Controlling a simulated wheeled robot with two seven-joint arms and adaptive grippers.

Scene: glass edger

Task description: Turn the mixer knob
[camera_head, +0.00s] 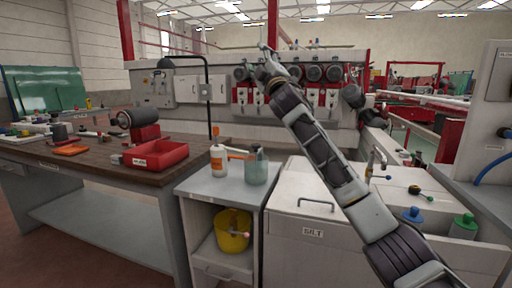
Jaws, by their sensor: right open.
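My right arm reaches up from the lower right, and its right gripper (270,47) is at the upper middle, in front of the edging machine (210,115). The gripper is open, small in view, with nothing seen between its fingers. I cannot tell for sure which part is the mixer knob. A small tap-like fitting (369,165) with a blue end stands right of my forearm. A row of round dark motors (313,73) lines the machine, partly behind my arm. My left gripper is not in view.
A grey cabinet (198,187) carries a white bottle (218,160) and a glass jar (256,167); a yellow bucket (232,232) sits on its shelf. A white bin labelled SILT (285,255) stands beside it. A workbench (85,160) with a red tray (155,157) is at left.

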